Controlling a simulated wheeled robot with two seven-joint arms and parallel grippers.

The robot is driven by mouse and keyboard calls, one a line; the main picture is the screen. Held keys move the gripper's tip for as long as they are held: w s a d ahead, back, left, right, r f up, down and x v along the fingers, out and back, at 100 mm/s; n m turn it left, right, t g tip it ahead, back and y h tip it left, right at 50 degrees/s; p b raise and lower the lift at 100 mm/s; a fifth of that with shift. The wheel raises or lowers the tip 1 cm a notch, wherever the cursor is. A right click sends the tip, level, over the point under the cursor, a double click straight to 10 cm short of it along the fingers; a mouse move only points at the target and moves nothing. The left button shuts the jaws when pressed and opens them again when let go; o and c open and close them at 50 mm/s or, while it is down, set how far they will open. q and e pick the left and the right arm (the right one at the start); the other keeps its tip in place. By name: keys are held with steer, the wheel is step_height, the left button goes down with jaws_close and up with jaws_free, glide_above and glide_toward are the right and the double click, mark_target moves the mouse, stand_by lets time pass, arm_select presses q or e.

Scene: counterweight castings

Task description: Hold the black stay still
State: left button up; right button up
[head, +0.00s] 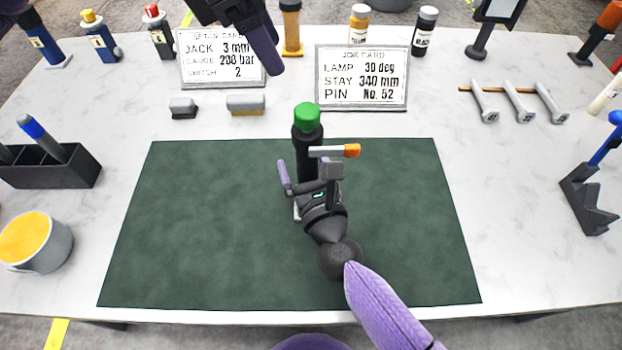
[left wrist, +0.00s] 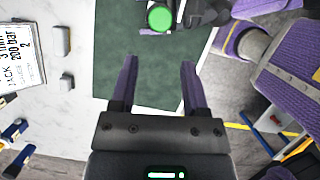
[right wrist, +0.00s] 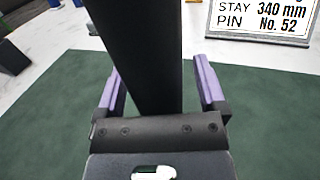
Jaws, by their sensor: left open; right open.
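The black stay (head: 306,155) with a green cap stands upright on the dark green mat (head: 200,230). A lever with an orange end (head: 351,150) juts from its right side. My left gripper (head: 262,45) is open and empty above the cards, away from the stay. Its wrist view shows the green cap (left wrist: 160,18) beyond the fingers.
A job card (head: 361,78) reads lamp 30 deg, stay 340 mm, pin No. 52. Another card (head: 222,58) stands left of it. Grey blocks (head: 245,104), pins (head: 519,102), a yellow-filled pot (head: 38,242) and a black holder (head: 586,200) surround the mat. The mat's left side is clear.

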jaws_close()
stand_by(0.3)
